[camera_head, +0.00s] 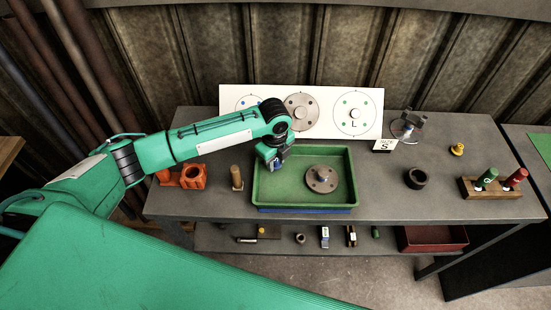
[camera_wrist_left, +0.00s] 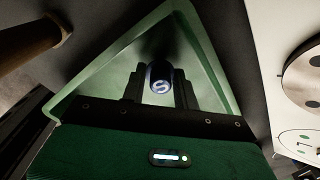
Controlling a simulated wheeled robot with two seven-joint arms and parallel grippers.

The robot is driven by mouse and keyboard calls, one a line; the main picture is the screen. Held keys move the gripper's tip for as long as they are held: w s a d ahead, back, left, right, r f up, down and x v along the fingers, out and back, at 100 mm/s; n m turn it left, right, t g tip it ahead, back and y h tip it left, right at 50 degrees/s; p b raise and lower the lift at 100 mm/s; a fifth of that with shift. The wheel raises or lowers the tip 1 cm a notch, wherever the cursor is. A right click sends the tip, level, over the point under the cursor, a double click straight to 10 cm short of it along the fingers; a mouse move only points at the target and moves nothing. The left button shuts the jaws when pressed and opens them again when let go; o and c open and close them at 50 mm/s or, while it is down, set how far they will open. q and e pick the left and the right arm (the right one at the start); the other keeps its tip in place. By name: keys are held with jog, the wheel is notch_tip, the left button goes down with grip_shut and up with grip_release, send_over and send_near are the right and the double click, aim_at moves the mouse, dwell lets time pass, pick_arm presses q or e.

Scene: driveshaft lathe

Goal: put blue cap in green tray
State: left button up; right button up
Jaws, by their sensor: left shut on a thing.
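The green tray (camera_head: 285,192) stands on the grey bench and holds a round metal flange at its right side. My left gripper (camera_head: 275,162) is over the tray's back left part, pointing down. It is shut on the blue cap (camera_wrist_left: 159,78), which sits between the two fingers in the left wrist view and shows a pale letter on its end. The green tray (camera_wrist_left: 92,76) fills the background there. In the head view the cap is mostly hidden by the gripper. I cannot tell its exact height above the tray floor. My right gripper is not in view.
A metal flange (camera_head: 322,179) lies in the tray. A wooden peg (camera_head: 236,178) and orange blocks (camera_head: 193,177) stand left of it. A white board (camera_head: 354,113) is behind. A dark ring (camera_head: 416,178) and a wooden rack (camera_head: 489,188) are right, with bare bench between.

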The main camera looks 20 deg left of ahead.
aim_at(275, 161)
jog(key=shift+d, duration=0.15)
pick_arm(q)
jog(key=o, duration=0.9)
jog(key=shift+f, duration=0.1)
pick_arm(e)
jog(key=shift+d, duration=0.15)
pick_arm(q)
jog(key=shift+o, duration=0.2)
notch_tip(275, 161, up, 12)
jog(key=b, duration=0.3)
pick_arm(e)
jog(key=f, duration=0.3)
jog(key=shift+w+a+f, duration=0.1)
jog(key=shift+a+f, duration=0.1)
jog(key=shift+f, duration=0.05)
pick_arm(q)
jog(key=shift+s, duration=0.2)
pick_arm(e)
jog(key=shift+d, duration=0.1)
